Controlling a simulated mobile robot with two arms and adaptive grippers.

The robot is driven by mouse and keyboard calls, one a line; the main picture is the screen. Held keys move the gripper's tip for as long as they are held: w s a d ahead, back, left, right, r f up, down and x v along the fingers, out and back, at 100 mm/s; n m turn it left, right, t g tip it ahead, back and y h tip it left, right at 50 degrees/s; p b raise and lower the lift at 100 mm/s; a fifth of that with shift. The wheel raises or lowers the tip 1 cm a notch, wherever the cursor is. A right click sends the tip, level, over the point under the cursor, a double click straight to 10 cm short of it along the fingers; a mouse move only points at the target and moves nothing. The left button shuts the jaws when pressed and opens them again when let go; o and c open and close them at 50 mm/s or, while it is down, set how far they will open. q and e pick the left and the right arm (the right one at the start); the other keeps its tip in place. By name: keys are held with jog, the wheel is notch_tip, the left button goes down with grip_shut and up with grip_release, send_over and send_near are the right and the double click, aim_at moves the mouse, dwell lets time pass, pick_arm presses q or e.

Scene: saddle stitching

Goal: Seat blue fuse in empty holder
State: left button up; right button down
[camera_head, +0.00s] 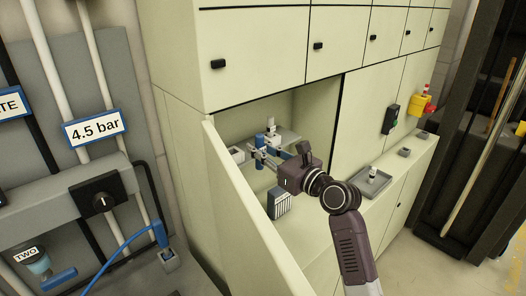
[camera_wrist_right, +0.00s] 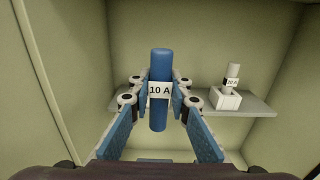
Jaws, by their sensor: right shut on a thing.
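The blue fuse (camera_wrist_right: 160,110), a cylinder with a white "10 A" label, stands upright between the fingers of my right gripper (camera_wrist_right: 158,100). The gripper is shut on it. In the head view my right gripper (camera_head: 264,157) reaches into the open cabinet bay with the blue fuse (camera_head: 260,141). A white block with a dark opening (camera_head: 237,154), which looks like the empty holder, is just left of the fuse there. In the wrist view I cannot make out this holder. My left gripper is not in view.
A pale fuse (camera_wrist_right: 232,75) labelled 10 A stands in a white holder (camera_wrist_right: 226,99) on the grey shelf (camera_wrist_right: 255,106), right of the gripper. The bay walls are close on both sides. A striped grey box (camera_head: 278,203) stands lower in front. A tray (camera_head: 362,190) lies on the ledge.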

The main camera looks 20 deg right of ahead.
jog(key=shift+f+b+x, duration=0.35)
jog(key=shift+f+x, duration=0.05)
jog(key=shift+x, duration=1.75)
jog(key=shift+f+b+x, duration=0.35)
jog(key=shift+f+x, duration=0.05)
jog(key=shift+x, duration=1.75)
jog(key=shift+f+b+x, duration=0.35)
jog(key=shift+x, duration=1.85)
jog(key=shift+f+b, duration=0.3)
jog(key=shift+f, duration=0.4)
jog(key=c, duration=1.7)
grip_release()
jog(key=shift+f, duration=0.1)
